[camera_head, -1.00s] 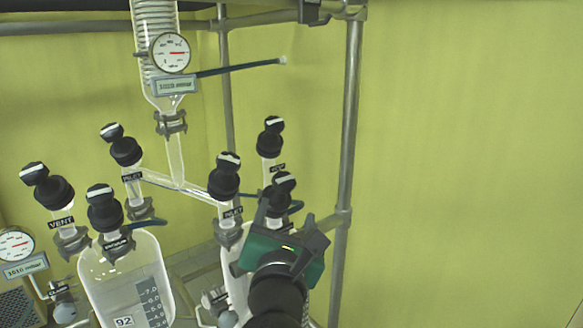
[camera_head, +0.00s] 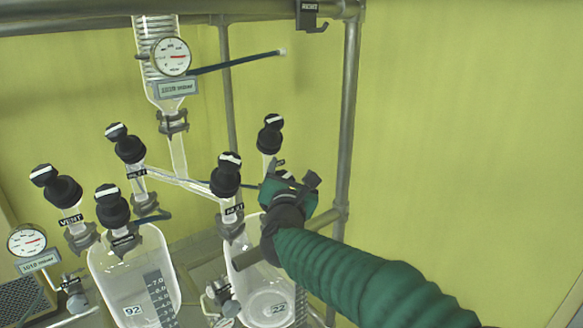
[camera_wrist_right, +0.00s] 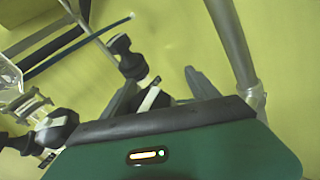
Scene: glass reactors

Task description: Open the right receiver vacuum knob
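The right receiver (camera_head: 246,285) is a clear glass vessel marked 22. In the head view my right gripper (camera_head: 293,174) is at its top and largely hides the vacuum knob. In the right wrist view a black knob with a white stripe (camera_wrist_right: 150,98), which looks like the vacuum knob, lies between the two fingers of my right gripper (camera_wrist_right: 163,90). The fingers are apart, with a gap to the right finger; contact on the left side cannot be told. My left gripper is not in view.
The right receiver's inlet knob (camera_head: 226,175) stands left of my gripper, another black knob (camera_head: 270,135) behind it. The left receiver (camera_head: 105,275) carries several similar knobs. A metal frame post (camera_head: 347,130) rises close on the right. Beyond it the wall area is clear.

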